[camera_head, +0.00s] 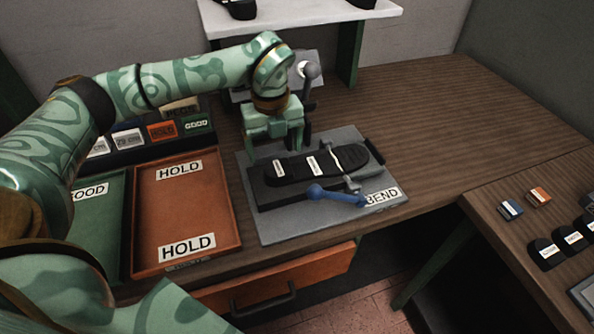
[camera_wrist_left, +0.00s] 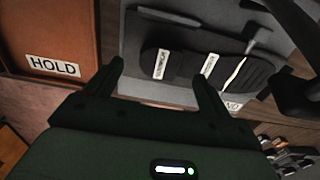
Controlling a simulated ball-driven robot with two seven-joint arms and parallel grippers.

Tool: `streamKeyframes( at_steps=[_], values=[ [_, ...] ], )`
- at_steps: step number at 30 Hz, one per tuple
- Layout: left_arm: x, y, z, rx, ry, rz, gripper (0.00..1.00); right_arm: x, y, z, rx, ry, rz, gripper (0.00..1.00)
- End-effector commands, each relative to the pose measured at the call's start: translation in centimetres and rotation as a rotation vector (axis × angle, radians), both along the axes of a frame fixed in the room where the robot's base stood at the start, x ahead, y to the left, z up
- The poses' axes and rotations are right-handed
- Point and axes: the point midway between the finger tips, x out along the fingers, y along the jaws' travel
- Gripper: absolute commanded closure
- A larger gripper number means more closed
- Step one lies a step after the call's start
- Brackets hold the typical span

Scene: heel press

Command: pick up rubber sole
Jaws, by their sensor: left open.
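The black rubber sole (camera_head: 340,162) lies flat on a dark block of the grey bend plate (camera_head: 275,229). It carries two small white labels and a pale line across its wider part. The sole (camera_wrist_left: 189,65) also shows in the wrist view, beyond the fingertips. My left gripper (camera_head: 276,146) is open and empty, above and behind the sole's left end in the head view. In the wrist view, the left gripper's (camera_wrist_left: 158,70) two fingers are spread, with the labelled end of the sole ahead of them. My right gripper is not in view.
A blue-handled lever (camera_head: 335,196) crosses the front of the bend plate. An orange HOLD tray (camera_head: 187,212) lies to the left, beside a green tray (camera_head: 103,236). A grey-knobbed device (camera_head: 310,70) stands behind. The table right of the plate is clear.

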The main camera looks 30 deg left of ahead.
Motion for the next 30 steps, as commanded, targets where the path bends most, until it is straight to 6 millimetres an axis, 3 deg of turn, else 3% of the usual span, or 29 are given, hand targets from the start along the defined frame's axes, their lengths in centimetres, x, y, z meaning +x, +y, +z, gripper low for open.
streamKeyframes(
  at_steps=[5, 12, 18, 19, 24, 27, 30],
  values=[
    [-0.2, -0.3, -1.5, 0.000, 0.003, -0.001, 0.18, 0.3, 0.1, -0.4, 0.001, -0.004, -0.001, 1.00],
    [-0.3, -0.8, -5.3, 0.000, 0.003, -0.001, 0.18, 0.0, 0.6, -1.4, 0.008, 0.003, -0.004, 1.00],
    [-0.3, -0.8, -5.3, -0.001, 0.001, 0.000, 0.18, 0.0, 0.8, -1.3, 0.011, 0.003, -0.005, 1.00],
    [-0.3, -0.8, -5.3, -0.001, 0.001, 0.000, 0.21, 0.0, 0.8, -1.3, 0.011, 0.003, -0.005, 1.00],
    [-0.3, -0.8, -5.3, -0.001, 0.001, 0.000, 0.68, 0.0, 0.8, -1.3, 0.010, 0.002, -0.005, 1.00],
    [-0.3, -0.8, -5.2, -0.001, -0.001, 0.000, 0.76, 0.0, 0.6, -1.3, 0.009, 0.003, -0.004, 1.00],
    [-0.3, -0.7, -5.2, -0.001, -0.001, 0.000, 0.76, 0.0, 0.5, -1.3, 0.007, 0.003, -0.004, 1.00]
  ],
)
